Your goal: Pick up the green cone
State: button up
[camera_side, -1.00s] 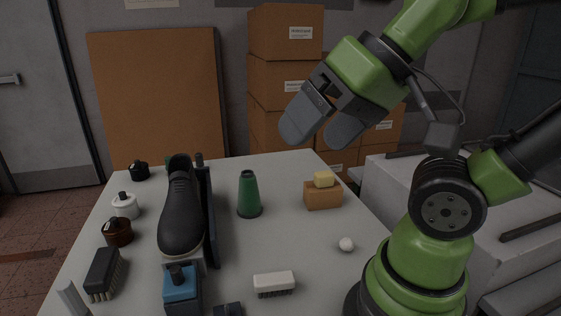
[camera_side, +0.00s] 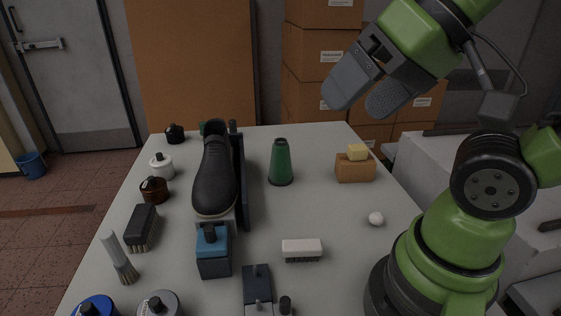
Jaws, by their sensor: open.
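The green cone (camera_side: 281,164) stands upright on the grey table, to the right of the black shoe on its stand. It has a dark top and a dark base ring. My gripper (camera_side: 360,104) is open and empty, up in the air above the table's back right part. It is to the right of the cone and higher in the picture, clear of it. Nothing hides the cone.
The black shoe (camera_side: 215,175) stands left of the cone, with a dark upright plate (camera_side: 240,180) between.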

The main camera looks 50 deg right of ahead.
jog(key=shift+c, duration=0.2)
jog(key=g+h, duration=0.3)
jog(key=h, duration=0.1)
send_over(281, 160)
jog(key=d, duration=0.1)
jog(key=shift+m, duration=0.3)
jog(key=f, duration=1.1)
jog(key=s+f, duration=0.1)
jog(key=f, duration=0.4)
jog(key=shift+d+f, duration=0.15)
jog(key=shift+f, duration=0.25)
jog(key=a+x, duration=0.1)
jog(key=x, duration=0.5)
jog(key=shift+w+d, duration=0.25)
jog(key=shift+d, duration=0.05)
jog(key=shift+c, duration=0.2)
jog(key=c, duration=1.3)
